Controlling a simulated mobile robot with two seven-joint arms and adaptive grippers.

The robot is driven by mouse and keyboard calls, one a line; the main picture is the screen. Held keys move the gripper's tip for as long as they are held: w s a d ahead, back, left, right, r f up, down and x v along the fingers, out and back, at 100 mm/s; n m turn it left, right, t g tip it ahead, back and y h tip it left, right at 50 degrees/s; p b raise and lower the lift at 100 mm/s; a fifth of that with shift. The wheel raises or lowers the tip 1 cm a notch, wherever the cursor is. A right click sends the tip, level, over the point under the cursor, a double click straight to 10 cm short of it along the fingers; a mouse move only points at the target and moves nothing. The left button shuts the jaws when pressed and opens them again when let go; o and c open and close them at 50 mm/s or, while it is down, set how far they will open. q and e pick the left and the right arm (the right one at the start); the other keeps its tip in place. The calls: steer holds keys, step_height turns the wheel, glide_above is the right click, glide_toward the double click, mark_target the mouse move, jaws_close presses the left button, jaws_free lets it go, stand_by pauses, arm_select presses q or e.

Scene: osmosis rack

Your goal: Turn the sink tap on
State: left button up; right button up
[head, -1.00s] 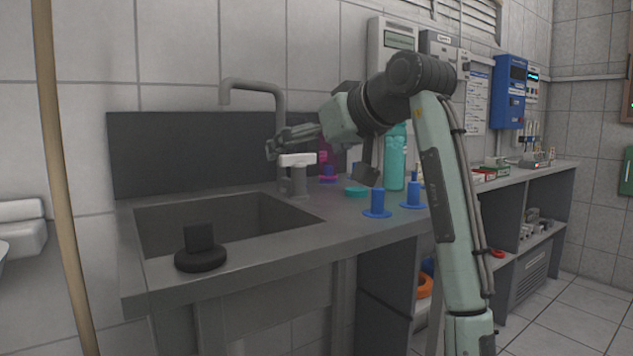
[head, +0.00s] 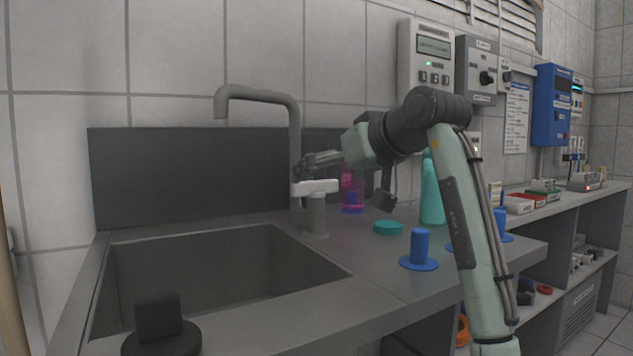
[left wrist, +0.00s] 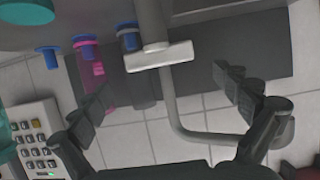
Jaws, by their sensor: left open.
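The sink tap has a tall grey curved spout (head: 292,130) over the sink's right rear corner. Its white lever (head: 315,187) sits level on a short grey post (head: 315,214) in front of the spout pipe. My left gripper (head: 303,169) is just above and behind the lever in the head view, pointing left. In the left wrist view, the two fingers of my left gripper (left wrist: 168,105) are spread wide and empty. The white lever also shows there (left wrist: 158,56), beyond the fingers and between them. I see no contact with the lever. My right gripper is not in view.
The grey sink basin (head: 112,290) lies left of the tap, with a black knob-like object (head: 160,325) on its front rim. A teal disc (head: 388,228), a blue flanged peg (head: 419,250) and a teal bottle (head: 432,195) stand to the right. A dark backsplash (head: 180,175) is behind.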

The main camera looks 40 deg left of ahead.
mark_target(317, 181)
arm_select(q)
steer(key=x, duration=0.5)
steer(key=shift+w+a+f, duration=0.1)
steer(key=shift+a, duration=0.15)
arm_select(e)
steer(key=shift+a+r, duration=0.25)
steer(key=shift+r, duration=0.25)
